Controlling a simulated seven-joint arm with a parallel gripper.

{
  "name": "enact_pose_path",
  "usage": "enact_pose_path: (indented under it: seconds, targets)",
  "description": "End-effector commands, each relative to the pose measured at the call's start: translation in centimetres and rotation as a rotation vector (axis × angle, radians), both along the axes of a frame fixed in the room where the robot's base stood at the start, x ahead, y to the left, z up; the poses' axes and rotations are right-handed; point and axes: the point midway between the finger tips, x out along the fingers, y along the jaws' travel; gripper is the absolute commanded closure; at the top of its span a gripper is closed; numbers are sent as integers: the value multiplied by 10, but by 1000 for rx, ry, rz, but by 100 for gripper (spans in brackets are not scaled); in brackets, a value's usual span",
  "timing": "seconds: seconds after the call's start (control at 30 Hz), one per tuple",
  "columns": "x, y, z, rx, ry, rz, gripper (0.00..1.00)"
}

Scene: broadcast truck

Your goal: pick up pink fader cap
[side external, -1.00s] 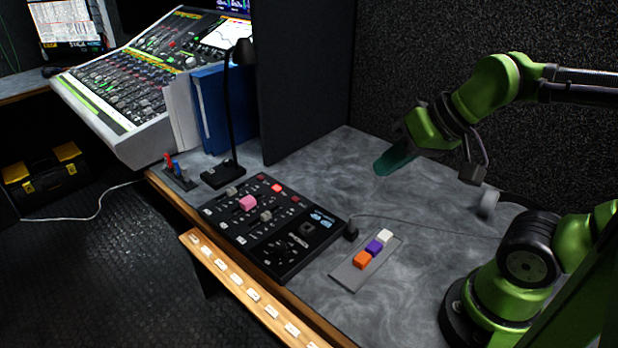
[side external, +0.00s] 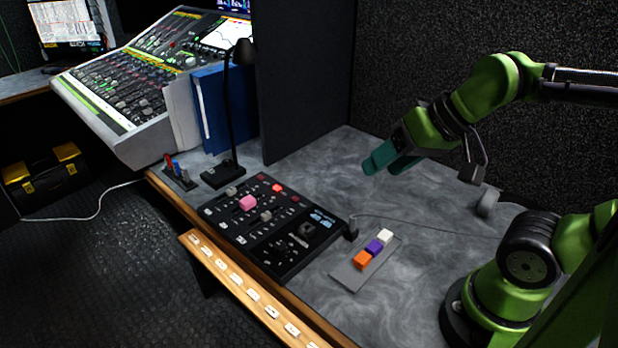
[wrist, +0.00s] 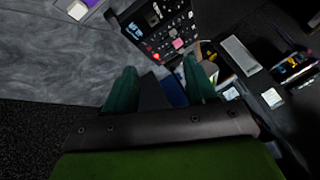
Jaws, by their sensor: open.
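The pink fader cap (side external: 248,203) sits on the black control panel (side external: 290,262), toward its far left part, among smaller grey caps. It also shows in the wrist view (wrist: 178,43), small and beyond the fingertips. My gripper (side external: 385,160) has teal fingers and hangs above the desk, up and to the right of the panel, well apart from the cap. In the wrist view its two fingers (wrist: 160,82) are spread with nothing between them.
A grey tray (side external: 349,276) holds orange (side external: 362,260), purple (side external: 374,247) and white (side external: 385,236) caps, right of the panel. A black desk lamp (side external: 229,130), blue binder (side external: 208,105) and dark partition (side external: 305,80) stand behind the panel. The desk under my gripper is clear.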

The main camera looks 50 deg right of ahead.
Motion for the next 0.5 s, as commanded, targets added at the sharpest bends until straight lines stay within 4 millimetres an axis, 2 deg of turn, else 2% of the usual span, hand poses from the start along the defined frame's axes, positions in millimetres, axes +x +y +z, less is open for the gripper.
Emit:
enact_pose_path:
  seconds: [0.37, 0.43, 0.5]
  targets:
    - [1, 2, -4, 0, 17, 7, 35]
    - [3, 4, -13, 1, 56, 15, 35]
    - [14, 6, -16, -1, 92, 24, 35]
